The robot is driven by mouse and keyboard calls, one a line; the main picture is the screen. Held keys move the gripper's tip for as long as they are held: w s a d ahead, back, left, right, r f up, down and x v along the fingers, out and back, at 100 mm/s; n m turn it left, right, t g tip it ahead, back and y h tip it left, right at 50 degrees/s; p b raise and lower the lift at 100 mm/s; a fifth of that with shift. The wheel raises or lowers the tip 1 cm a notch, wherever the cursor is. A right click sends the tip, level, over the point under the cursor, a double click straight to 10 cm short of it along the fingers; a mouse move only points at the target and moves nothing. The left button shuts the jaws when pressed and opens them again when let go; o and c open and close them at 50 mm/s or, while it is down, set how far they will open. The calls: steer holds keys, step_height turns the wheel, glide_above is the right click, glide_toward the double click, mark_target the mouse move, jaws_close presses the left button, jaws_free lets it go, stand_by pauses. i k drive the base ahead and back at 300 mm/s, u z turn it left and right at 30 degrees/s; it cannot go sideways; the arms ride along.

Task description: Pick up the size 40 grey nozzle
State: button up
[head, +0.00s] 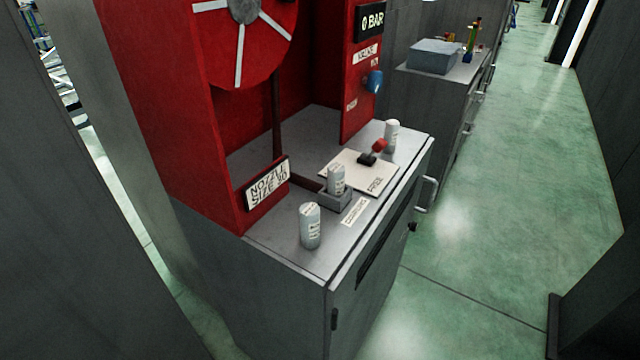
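Three similar light grey cylinders, which look like nozzles, stand upright on the grey cabinet top (285,250). The front nozzle (310,228) stands alone near the left front edge. The middle nozzle (336,180) sits in a small grey square holder (335,198). The back nozzle (392,132) stands at the far right corner, behind a white plate (348,172). Print on the nozzles is too small to read, so I cannot tell which is size 40. A sign (268,183) on the red frame reads "NOZZLE SIZE" with an unclear number. My gripper is not in view.
A red-and-black handle (373,152) stands on the white plate. The red frame (170,100) with a wheel rises behind the cabinet top. Its right post carries a "0 BAR" display (370,22) and blue knob (374,81). Green floor (490,220) is open at right.

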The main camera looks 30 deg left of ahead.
mark_target(336, 171)
steer(key=u, duration=0.15)
steer(key=i, duration=0.15)
steer(key=u, duration=2.45)
steer(key=k, duration=0.95)
steer(key=z, duration=0.6)
steer(key=i, duration=1)
steer(key=z, duration=0.05)
